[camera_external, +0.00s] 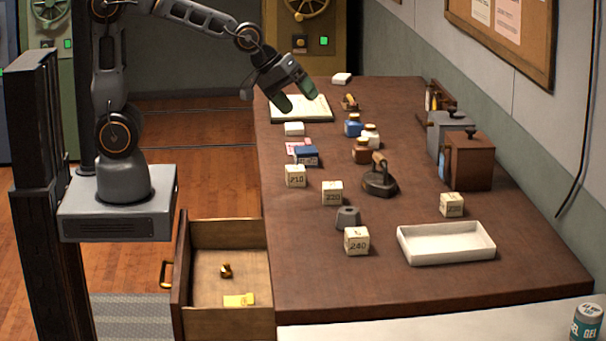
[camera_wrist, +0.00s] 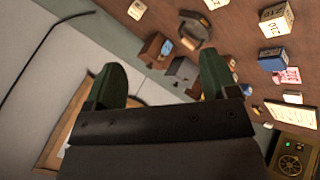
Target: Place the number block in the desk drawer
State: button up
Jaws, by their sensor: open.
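Several cream number blocks stand on the brown desk (camera_external: 420,290): one marked 210 (camera_external: 295,176), one that seems to read 220 (camera_external: 332,193), one marked 240 (camera_external: 357,241), and one at the right (camera_external: 452,205) whose number is too small to read. In the wrist view, a block marked 210 (camera_wrist: 275,22) shows at upper right. The desk drawer (camera_external: 181,275) is pulled open at the desk's left and holds a small brass item and a yellow item. My gripper (camera_external: 297,97) is open and empty above the desk's far end, apart from the blocks.
A dark iron (camera_external: 380,182), a grey weight (camera_external: 347,217), ink bottles (camera_external: 362,152) and a blue box (camera_external: 306,157) stand among the blocks. A white tray (camera_external: 445,252) lies front right. Two boxy grinders (camera_external: 468,163) stand along the wall. The front left desktop is clear.

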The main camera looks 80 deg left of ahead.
aim_at(443, 198)
jog(key=w+d+f+n+t, duration=0.2)
jog(key=w+f+n, duration=0.2)
jog(key=w+n, duration=0.45)
jog(key=w+d+f+n+t, duration=0.1)
jog(key=w+f+n, duration=0.45)
jog(key=w, duration=0.55)
jog(key=w+f+n+t, duration=0.1)
jog(key=w+f+n, duration=0.2)
jog(key=f+n, duration=0.1)
jog(key=w+f+n+t+y, duration=0.1)
jog(key=w+f+n, duration=0.2)
jog(key=f+n, duration=0.1)
jog(key=w+f+n+t+y, duration=0.1)
jog(key=w+f+n, duration=0.2)
jog(key=f+n, duration=0.1)
jog(key=shift+d+b, duration=0.3)
jog(key=shift+b, duration=0.05)
jog(key=shift+w+f+n, duration=0.3)
jog(key=shift+w+f, duration=0.15)
jog(key=shift+w, duration=0.1)
jog(key=shift+p+x, duration=0.9)
jog(key=shift+x, duration=2.4)
jog(key=shift+c, duration=0.5)
jog(key=c, duration=1)
